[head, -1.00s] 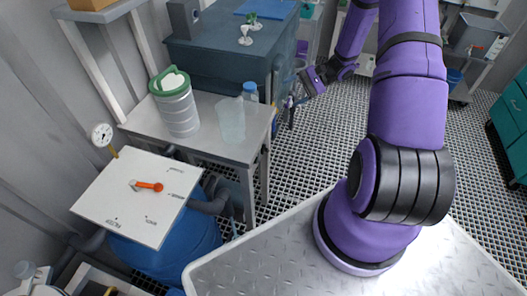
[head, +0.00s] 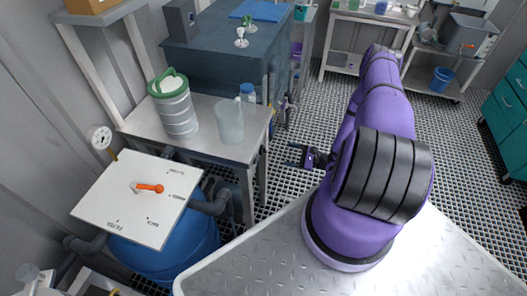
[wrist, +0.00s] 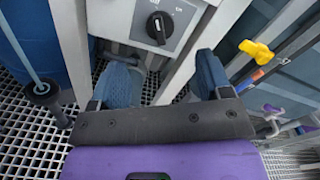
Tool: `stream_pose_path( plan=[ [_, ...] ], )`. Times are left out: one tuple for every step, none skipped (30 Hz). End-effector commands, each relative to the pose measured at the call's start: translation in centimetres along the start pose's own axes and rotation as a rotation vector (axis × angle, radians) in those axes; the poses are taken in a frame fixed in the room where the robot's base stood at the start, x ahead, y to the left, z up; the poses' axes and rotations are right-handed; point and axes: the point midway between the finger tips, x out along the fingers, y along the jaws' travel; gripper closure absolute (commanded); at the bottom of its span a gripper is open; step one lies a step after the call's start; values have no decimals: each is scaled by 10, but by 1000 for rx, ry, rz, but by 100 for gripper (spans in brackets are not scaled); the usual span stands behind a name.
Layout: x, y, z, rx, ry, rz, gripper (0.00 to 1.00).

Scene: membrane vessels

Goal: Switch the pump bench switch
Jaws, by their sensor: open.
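The pump bench switch (wrist: 160,26) is a black rotary knob on a grey box (wrist: 184,16), at the top of the wrist view. Small lettering sits beside and below the knob, too unclear to read surely. I cannot make out the switch in the head view. My gripper (wrist: 163,75) has its two blue-grey fingers spread apart, with nothing between them, and the knob lies beyond the gap. In the head view my gripper (head: 292,155) is to the right of the bench (head: 205,141), apart from it.
A green-lidded vessel (head: 176,112) and a clear beaker (head: 229,122) stand on the bench. A white panel with an orange handle (head: 150,188) is at left. In the wrist view a yellow valve handle (wrist: 257,50) is at right and a metal leg (wrist: 72,55) at left. Grating floor lies below.

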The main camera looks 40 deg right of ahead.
Motion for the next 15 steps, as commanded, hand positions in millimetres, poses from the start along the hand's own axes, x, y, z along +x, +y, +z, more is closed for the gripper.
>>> stream_pose_path(
  plan=[
    [-1, 3, -2, 4, 4, -9, 28],
    [-1, 4, -3, 5, 5, -13, 28],
    [0, 5, -4, 6, 6, -15, 28],
    [1, 5, -4, 6, 6, -16, 28],
    [2, 5, -4, 6, 6, -16, 28],
    [6, 5, -4, 6, 6, -16, 28],
    [9, 5, -4, 5, 6, -16, 28],
    [12, 5, -4, 5, 6, -16, 28],
    [18, 5, -4, 5, 6, -15, 28],
    [22, 5, -4, 5, 5, -14, 28],
    [28, 5, -4, 5, 5, -13, 28],
    [35, 4, -4, 5, 5, -14, 28],
    [41, 4, -4, 5, 5, -13, 28],
    [46, 4, -4, 4, 4, -13, 28],
    [53, 4, -4, 5, 5, -13, 28]
  ],
)
